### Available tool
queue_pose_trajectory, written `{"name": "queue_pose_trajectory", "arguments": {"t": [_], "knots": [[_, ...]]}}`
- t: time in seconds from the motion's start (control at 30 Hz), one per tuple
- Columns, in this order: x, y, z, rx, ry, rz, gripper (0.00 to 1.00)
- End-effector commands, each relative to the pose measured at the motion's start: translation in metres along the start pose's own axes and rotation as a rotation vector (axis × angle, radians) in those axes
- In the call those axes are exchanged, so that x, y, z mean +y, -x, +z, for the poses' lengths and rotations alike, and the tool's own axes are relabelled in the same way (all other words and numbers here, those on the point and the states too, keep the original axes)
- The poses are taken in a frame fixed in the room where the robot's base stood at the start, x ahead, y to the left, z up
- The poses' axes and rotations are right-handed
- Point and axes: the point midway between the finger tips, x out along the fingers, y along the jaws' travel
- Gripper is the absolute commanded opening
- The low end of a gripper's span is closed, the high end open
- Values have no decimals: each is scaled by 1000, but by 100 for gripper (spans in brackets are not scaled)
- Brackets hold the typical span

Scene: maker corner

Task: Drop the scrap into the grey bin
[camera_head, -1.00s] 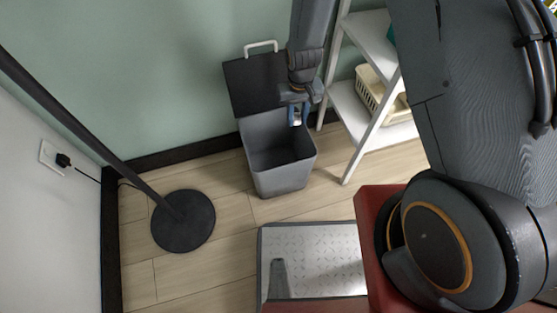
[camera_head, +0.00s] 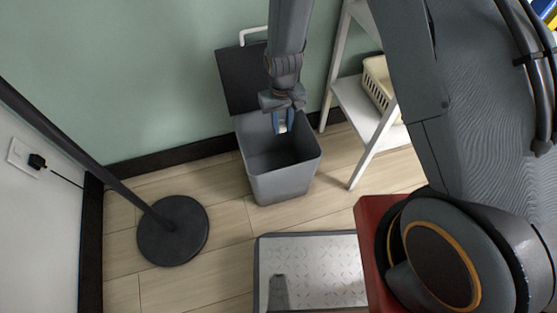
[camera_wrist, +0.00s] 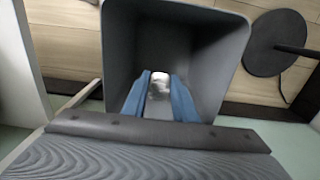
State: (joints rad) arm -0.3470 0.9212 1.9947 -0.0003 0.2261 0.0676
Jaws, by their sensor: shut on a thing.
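The grey bin (camera_head: 284,187) stands on the floor against the green wall. Its dark lid (camera_head: 240,80) is raised and leans back toward the wall. My gripper (camera_head: 283,128) points down over the bin's opening, near the back rim. In the wrist view my gripper's blue fingers (camera_wrist: 160,98) are shut on the scrap (camera_wrist: 159,86), a small whitish and grey piece. The bin's open inside (camera_wrist: 205,55) shows beyond the fingers, and I see nothing in the visible part of it.
A white shelf (camera_head: 358,105) with a cream basket (camera_head: 379,82) stands right of the bin. A black round lamp base (camera_head: 172,231) with a slanting pole is at left. A metal tread plate (camera_head: 310,262) lies in front. Bare floor lies between them.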

Motion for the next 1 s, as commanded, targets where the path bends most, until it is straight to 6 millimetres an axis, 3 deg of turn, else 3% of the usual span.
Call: {"name": "queue_pose_trajectory", "arguments": {"t": [0.1, 0.3, 0.63, 0.67, 0.77, 1.0], "knots": [[0, -18, -1, 0, 0, 0, 5], [0, -34, -1, 0, 0, 0, 5], [0, -35, 0, 0, 0, 0, 5], [0, -35, 0, 0, 0, 0, 30], [0, -35, 0, 0, 0, 0, 47], [0, -35, 0, 0, 0, 0, 47]]}}
